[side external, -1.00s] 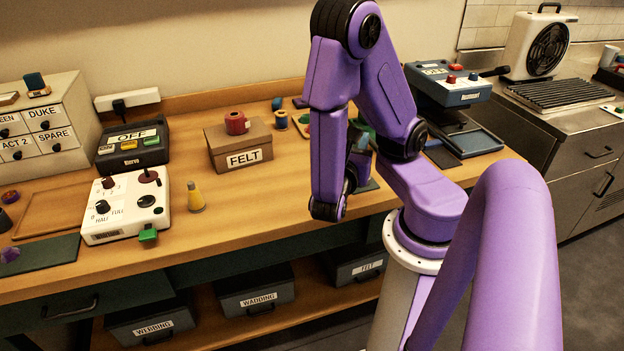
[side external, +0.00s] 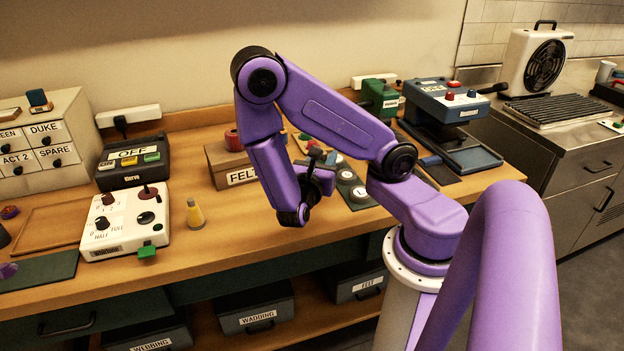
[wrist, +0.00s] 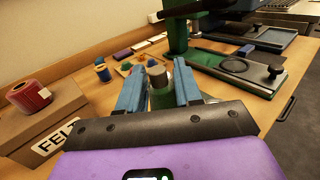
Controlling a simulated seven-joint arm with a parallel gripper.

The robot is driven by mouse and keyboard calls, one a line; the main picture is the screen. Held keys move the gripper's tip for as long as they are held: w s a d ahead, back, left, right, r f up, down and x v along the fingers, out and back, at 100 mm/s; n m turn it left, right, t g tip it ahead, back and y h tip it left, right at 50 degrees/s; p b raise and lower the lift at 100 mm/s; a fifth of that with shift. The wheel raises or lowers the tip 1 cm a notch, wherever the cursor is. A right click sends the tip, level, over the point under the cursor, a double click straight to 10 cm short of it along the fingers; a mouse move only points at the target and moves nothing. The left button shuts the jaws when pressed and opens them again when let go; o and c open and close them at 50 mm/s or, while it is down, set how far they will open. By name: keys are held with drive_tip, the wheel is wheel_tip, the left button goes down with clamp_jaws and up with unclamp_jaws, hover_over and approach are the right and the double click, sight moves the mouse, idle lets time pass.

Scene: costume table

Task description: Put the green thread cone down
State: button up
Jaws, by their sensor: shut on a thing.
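The green thread cone (wrist: 161,98) shows in the wrist view between the two blue fingers of my gripper (wrist: 159,75). It has a greyish top. The fingers are closed on its sides. Its lower end is hidden by the gripper body, so I cannot tell whether it touches the table. In the side view my arm's wrist hides the cone and most of the gripper, in front of the table just right of the FELT box (side external: 241,177).
A red spool (wrist: 30,96) sits on the FELT box. A blue spool (wrist: 102,71) stands beyond the fingers. A press (side external: 447,100) stands at right. Table (side external: 225,240) near the front edge is clear.

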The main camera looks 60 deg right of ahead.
drive_tip(key=shift+w+d+f, duration=0.3)
drive_tip(key=shift+w+f, duration=0.3)
drive_tip(key=shift+f, duration=0.25)
drive_tip(key=shift+w+d+f, duration=0.35)
drive_tip(key=shift+w+f, duration=0.2)
drive_tip(key=shift+f, duration=0.25)
drive_tip(key=shift+w+d+f, duration=0.3)
drive_tip(key=shift+w+f, duration=0.3)
drive_tip(key=shift+f, duration=0.25)
drive_tip(key=shift+w+f, duration=0.1)
drive_tip(key=shift+f, duration=1.5)
drive_tip(key=shift+f, duration=0.15)
drive_tip(key=o, duration=1)
